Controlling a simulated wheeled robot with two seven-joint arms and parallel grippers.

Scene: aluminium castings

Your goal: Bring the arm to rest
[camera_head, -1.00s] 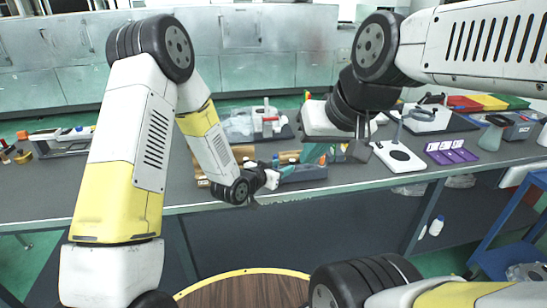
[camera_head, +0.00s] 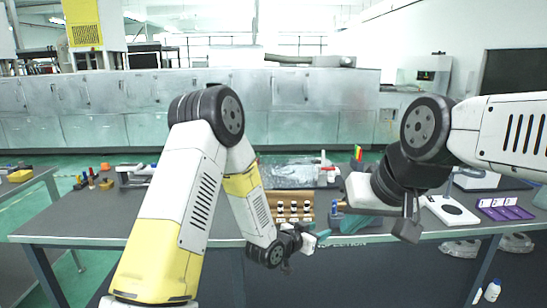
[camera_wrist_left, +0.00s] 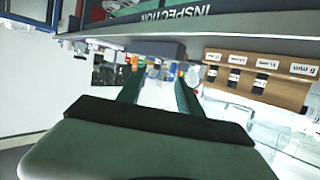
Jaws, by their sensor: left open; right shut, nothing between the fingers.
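My left arm (camera_head: 190,190) comes in from the left, bent at a high elbow, with its forearm pointing down. My left gripper (camera_head: 318,236) is at the front edge of the workbench (camera_head: 110,225), open and empty. In the left wrist view its two fingers (camera_wrist_left: 158,85) stand apart with nothing between them, and the bench appears upside down. My right arm (camera_head: 490,135) comes in from the right. Its gripper (camera_head: 409,226) hangs down in front of the bench, shut, with nothing seen in it.
A wooden rack with small labelled bottles (camera_head: 293,211) stands close behind the left gripper. A white device with a black disc (camera_head: 450,210) and a purple tray (camera_head: 505,209) lie to the right. Metal cabinets (camera_head: 100,95) line the back. A side table (camera_head: 25,185) stands at left.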

